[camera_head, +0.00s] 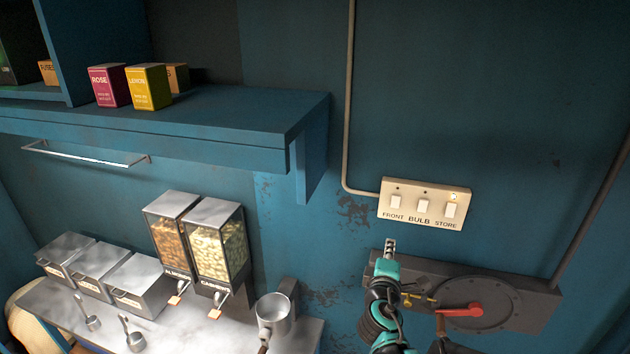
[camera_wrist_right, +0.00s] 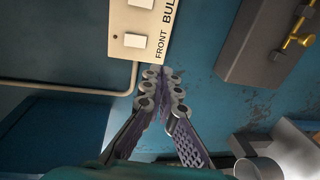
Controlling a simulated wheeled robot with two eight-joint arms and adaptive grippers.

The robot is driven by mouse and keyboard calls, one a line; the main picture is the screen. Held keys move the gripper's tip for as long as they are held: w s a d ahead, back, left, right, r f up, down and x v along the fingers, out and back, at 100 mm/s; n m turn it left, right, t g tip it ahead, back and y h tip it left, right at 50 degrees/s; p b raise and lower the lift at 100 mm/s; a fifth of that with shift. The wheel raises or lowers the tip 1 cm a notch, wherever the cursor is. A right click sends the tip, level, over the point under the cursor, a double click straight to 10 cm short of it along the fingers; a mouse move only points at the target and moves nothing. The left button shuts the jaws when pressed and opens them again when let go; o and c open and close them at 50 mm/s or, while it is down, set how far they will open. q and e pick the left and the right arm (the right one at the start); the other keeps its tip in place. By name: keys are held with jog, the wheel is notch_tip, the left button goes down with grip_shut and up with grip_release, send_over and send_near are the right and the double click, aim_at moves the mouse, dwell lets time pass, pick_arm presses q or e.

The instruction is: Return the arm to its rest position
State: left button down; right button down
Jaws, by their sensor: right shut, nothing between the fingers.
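My right gripper (camera_head: 390,246) is raised in front of the blue wall, just below the left end of a cream switch panel (camera_head: 410,217). The panel has three switches, marked FRONT, BULB and STORE, and a small light glows above the STORE switch. In the right wrist view my right gripper (camera_wrist_right: 163,82) has its fingertips together with nothing between them. The panel's FRONT end (camera_wrist_right: 128,55) shows just beyond the tips; I cannot tell whether they touch. My left gripper is not in view.
A dark wall unit (camera_head: 535,292) with a red lever (camera_head: 460,311) is right of my right gripper. A metal cup (camera_head: 273,318), two dispensers (camera_head: 218,245) and metal boxes (camera_head: 135,283) stand on the counter (camera_head: 210,335). A blue shelf (camera_head: 230,118) juts out upper left.

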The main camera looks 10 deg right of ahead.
jog(key=s+a+f+m+g+y+b, duration=0.2)
jog(key=s+a+f+m+b, duration=0.2)
jog(key=f+b, duration=0.4)
jog(key=s+a+f+m+g+y+b, duration=0.2)
jog(key=s+a+f+b, duration=0.4)
jog(key=f, duration=0.8)
jog(key=s+a+f+m+g+y+b, duration=0.2)
jog(key=s+a+f+m+y+b, duration=0.2)
jog(key=s+f+b, duration=0.5)
notch_tip(320, 180, down, 3)
jog(key=shift+s+a+r+m+g+b, duration=0.2)
jog(key=shift+a+m+g+b, duration=0.25)
jog(key=shift+a+m, duration=0.55)
